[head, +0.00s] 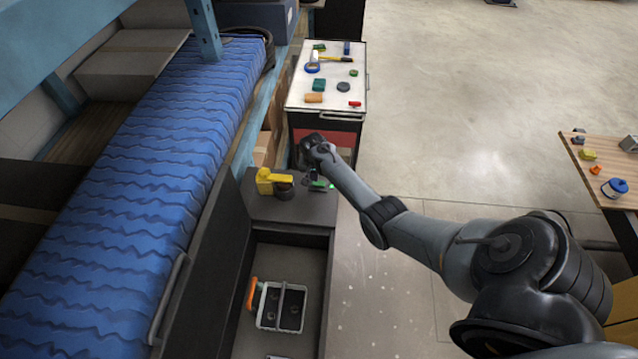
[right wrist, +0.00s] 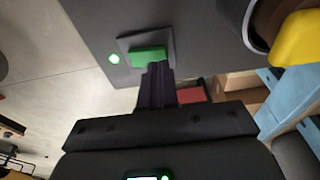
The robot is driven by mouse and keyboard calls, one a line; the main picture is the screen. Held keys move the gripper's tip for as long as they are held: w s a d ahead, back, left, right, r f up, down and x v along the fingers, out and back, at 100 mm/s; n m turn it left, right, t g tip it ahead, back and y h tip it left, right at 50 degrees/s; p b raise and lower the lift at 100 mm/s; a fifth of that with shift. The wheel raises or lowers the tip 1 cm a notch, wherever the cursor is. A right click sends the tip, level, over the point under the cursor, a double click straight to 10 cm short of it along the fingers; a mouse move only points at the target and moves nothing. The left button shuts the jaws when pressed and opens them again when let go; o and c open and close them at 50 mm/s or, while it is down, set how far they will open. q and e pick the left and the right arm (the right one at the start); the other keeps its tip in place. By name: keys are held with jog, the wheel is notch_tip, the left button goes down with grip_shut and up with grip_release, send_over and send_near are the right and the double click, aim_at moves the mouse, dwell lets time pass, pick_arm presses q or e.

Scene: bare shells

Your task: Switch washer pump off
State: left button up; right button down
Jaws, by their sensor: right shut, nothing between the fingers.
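A green rocker switch (right wrist: 148,57) sits in a dark square plate on a dark grey surface in the right wrist view. My left gripper is not in view.
A yellow device (head: 266,181) with a dark round part stands left of the switch. Below, an open compartment holds a grey basket (head: 281,306). A white-topped cart (head: 330,85) with several small items stands behind. Blue corrugated sheeting (head: 150,170) lies left; open floor is right.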

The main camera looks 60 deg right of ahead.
jog(key=shift+f, duration=0.3)
jog(key=shift+f+b, duration=0.55)
jog(key=shift+b, duration=0.05)
jog(key=shift+r, duration=0.15)
notch_tip(320, 180, up, 2)
jog(key=p, duration=0.2)
jog(key=shift+r+p, duration=0.15)
jog(key=shift+p, duration=0.15)
notch_tip(320, 180, up, 5)
jog(key=p, duration=0.4)
jog(key=shift+f+p, duration=0.2)
jog(key=shift+p, duration=0.2)
